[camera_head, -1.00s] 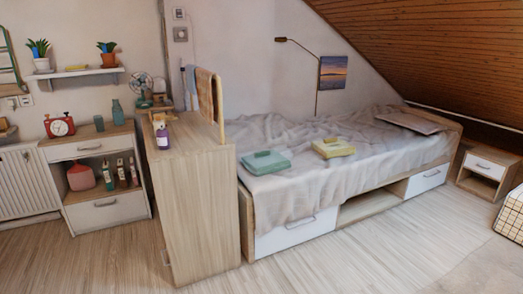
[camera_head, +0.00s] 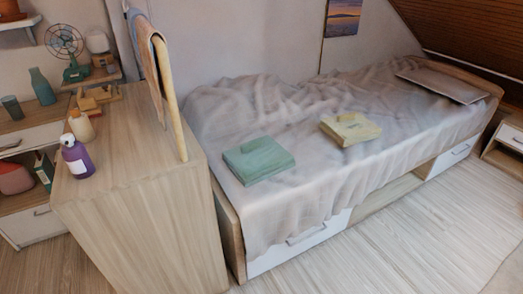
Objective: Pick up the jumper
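Two folded garment-like items lie on the bed, and I cannot tell which one is the jumper. The green folded item (camera_head: 258,160) lies flat near the bed's front left part. The yellow folded item (camera_head: 350,128) lies to its right and a little farther back, apart from it. Both rest on the rumpled grey bed cover (camera_head: 300,190). Neither of my grippers is in view.
A wooden cabinet (camera_head: 150,215) stands at the left end of the bed, with a purple bottle (camera_head: 77,158) and a rack with hanging cloth (camera_head: 157,65) on it. Floor (camera_head: 400,240) before the bed is clear.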

